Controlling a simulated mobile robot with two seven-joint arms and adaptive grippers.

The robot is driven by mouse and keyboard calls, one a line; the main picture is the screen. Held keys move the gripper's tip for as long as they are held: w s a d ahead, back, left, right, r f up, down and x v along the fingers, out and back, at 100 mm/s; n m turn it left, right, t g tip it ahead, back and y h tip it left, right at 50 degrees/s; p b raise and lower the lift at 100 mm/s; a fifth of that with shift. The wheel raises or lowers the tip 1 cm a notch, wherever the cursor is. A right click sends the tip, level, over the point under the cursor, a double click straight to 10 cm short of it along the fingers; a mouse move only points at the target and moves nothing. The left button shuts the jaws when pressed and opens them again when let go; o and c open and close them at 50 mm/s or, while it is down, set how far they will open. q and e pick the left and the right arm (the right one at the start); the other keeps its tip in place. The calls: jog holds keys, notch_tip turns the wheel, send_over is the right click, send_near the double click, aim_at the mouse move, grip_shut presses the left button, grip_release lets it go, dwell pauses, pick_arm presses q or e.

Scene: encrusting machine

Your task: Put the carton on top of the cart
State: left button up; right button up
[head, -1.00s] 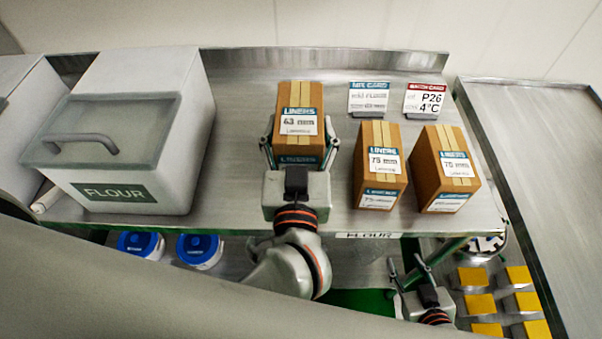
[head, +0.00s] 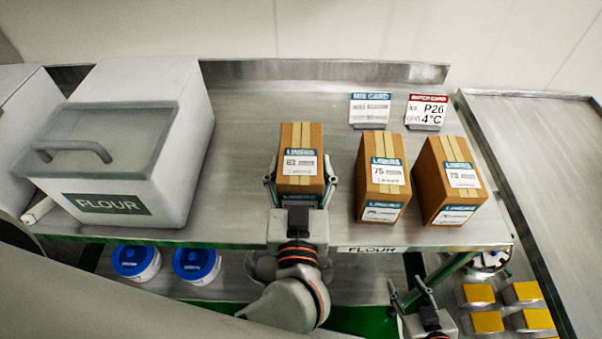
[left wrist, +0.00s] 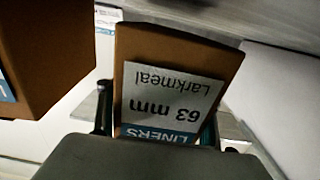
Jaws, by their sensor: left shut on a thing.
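The carton (head: 301,163) is a brown box with a teal and white "LINERS 63 mm" label, over the front part of the steel shelf. My left gripper (head: 300,190) is shut on it, one finger on each side. The left wrist view also shows the carton (left wrist: 170,100) between the fingers. I cannot tell whether its base touches the shelf. My right gripper (head: 405,287) is open and empty, below the shelf's front edge. No cart is clearly identifiable; a rimmed steel surface (head: 545,170) stands at the right.
Two "75" liner cartons (head: 381,180) (head: 449,180) stand right of the held one. Two cards (head: 370,108) (head: 427,110) stand behind. A grey flour bin (head: 130,150) is at left. Blue-lidded tubs (head: 136,261) and yellow-topped blocks (head: 487,321) are lower down. The shelf behind the held carton is clear.

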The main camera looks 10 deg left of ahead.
pick_arm(q)
jog(key=shift+f+p, duration=0.45)
jog(key=shift+f, duration=0.4)
pick_arm(e)
jog(key=shift+w+r, duration=0.25)
jog(key=shift+r, duration=0.8)
pick_arm(q)
jog(key=shift+f, duration=0.1)
jog(key=o, duration=1.4)
jog(key=shift+o, duration=0.2)
pick_arm(e)
jog(key=shift+s+f, duration=0.15)
jog(key=shift+f, duration=0.1)
pick_arm(q)
jog(key=shift+f, duration=0.1)
